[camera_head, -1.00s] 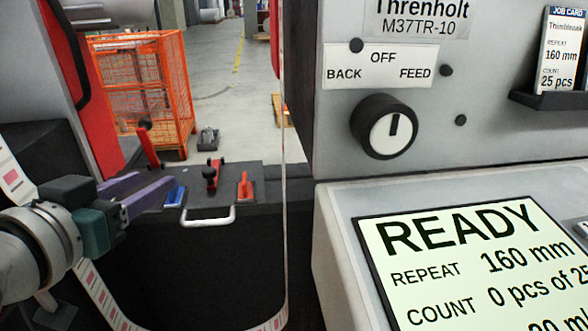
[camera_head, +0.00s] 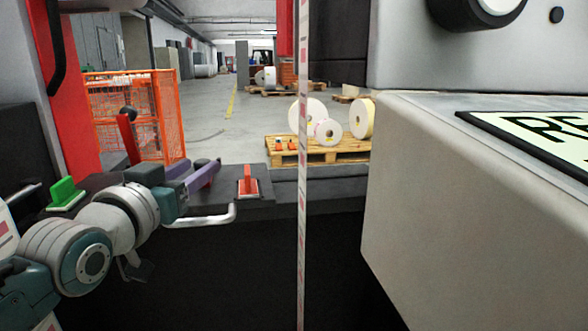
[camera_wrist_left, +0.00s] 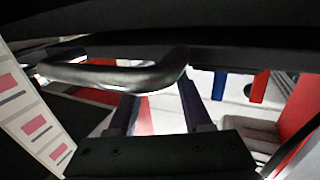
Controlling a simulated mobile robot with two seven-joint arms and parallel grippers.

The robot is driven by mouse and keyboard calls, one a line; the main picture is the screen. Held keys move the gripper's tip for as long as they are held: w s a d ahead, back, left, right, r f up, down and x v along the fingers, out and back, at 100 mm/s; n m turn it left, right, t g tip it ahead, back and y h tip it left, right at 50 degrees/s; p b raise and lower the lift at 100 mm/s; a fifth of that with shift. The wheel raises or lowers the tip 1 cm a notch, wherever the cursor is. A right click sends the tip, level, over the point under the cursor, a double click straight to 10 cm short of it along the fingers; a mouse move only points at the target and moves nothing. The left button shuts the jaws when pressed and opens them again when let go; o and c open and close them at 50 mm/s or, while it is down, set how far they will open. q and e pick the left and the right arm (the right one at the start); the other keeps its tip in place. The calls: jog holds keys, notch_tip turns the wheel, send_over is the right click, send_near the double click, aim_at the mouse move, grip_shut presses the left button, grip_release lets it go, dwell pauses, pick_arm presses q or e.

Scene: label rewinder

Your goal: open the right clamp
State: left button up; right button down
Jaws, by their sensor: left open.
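The left clamp (camera_head: 128,132) shows in the head view as a raised red lever with a black knob. I cannot make out the right clamp now; the spot right of the left clamp is behind my left gripper (camera_head: 203,170). That gripper is open, its purple fingers pointing away over the dark deck. In the left wrist view its fingers (camera_wrist_left: 157,95) are apart, with a pale gap and a bit of red beyond; I cannot tell what the red is.
A grey bar handle (camera_head: 215,217) juts from the deck's front, close to the fingers in the left wrist view (camera_wrist_left: 110,76). A red-handled block (camera_head: 248,184) and a green one (camera_head: 65,194) sit on the deck. The label web (camera_head: 302,200) hangs right of the gripper. The grey cabinet (camera_head: 460,200) fills the right.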

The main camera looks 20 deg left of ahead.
aim_at(198, 166)
pick_arm(q)
jog(key=shift+w+a+b, duration=0.15)
jog(key=shift+w+b, duration=0.05)
jog(key=shift+w, duration=0.55)
jog(key=shift+w+a+b, duration=0.1)
jog(key=shift+w+b, duration=0.1)
jog(key=shift+w, duration=0.55)
grip_shut()
dwell(0.4)
